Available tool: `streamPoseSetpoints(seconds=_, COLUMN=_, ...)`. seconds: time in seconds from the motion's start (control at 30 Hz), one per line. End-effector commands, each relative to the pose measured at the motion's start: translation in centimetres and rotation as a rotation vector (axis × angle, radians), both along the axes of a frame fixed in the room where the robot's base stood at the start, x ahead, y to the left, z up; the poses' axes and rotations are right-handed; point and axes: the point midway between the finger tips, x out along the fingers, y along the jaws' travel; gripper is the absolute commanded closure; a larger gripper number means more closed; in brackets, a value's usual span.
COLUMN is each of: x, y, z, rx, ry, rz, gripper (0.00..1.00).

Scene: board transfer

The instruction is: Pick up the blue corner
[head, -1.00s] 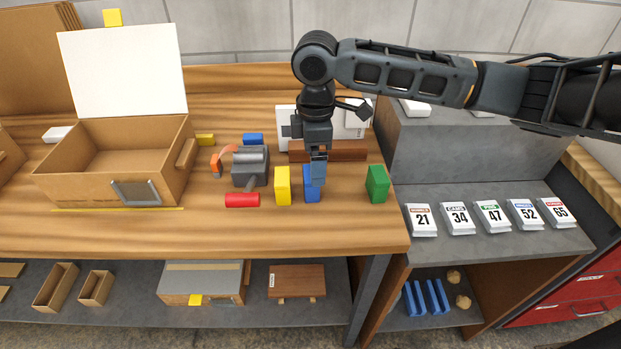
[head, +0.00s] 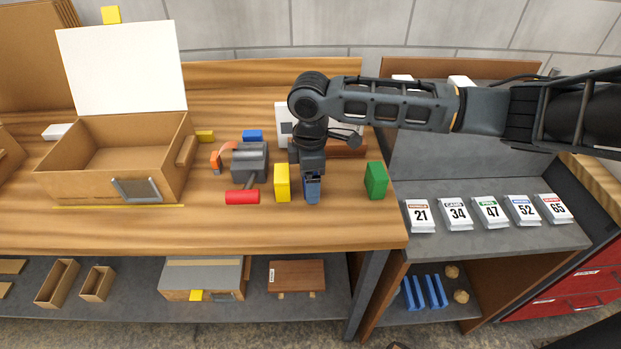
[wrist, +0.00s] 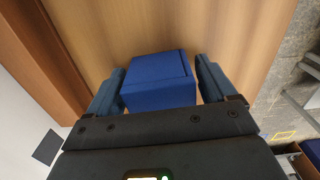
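The blue corner, a blue block (wrist: 158,82), stands on the wooden bench between a yellow block (head: 282,183) and a green block (head: 376,181). In the head view my gripper (head: 312,182) points down over it and hides most of it. In the wrist view the blue block lies between the two fingers of my gripper (wrist: 160,88), one on each side. The fingers are apart, with a narrow gap showing at the right finger. The block still rests on the bench.
A grey tool with a red handle (head: 242,197) lies left of the yellow block. An open cardboard box (head: 115,165) stands farther left. A white box and a brown bar stand behind my gripper. Numbered cards lie on the grey shelf (head: 470,237) at right.

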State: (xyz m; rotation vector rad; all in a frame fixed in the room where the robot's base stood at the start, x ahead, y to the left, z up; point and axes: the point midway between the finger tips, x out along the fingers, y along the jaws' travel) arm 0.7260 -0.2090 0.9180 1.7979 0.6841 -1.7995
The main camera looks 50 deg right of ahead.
Motion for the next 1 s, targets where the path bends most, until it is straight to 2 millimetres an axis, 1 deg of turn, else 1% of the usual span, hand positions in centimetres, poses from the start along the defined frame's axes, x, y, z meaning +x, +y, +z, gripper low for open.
streamPoseSetpoints(seconds=0.03, x=0.0, y=0.0, z=0.0, rx=0.0, ry=0.0, rz=0.0, gripper=0.21)
streamPoseSetpoints(seconds=0.07, x=0.0, y=0.0, z=0.0, rx=0.0, ry=0.0, rz=0.0, gripper=0.23)
streamPoseSetpoints(seconds=0.43, x=0.0, y=0.0, z=0.0, rx=0.0, ry=0.0, rz=0.0, gripper=0.59)
streamPoseSetpoints(seconds=0.77, x=0.0, y=0.0, z=0.3, rx=0.0, ry=-0.001, rz=0.0, gripper=0.6)
streamPoseSetpoints(seconds=0.87, x=0.1, y=0.0, z=1.0, rx=-0.001, ry=-0.002, rz=0.0, gripper=0.6)
streamPoseSetpoints(seconds=1.0, x=0.1, y=0.0, z=2.7, rx=-0.001, ry=-0.003, rz=0.001, gripper=0.6)
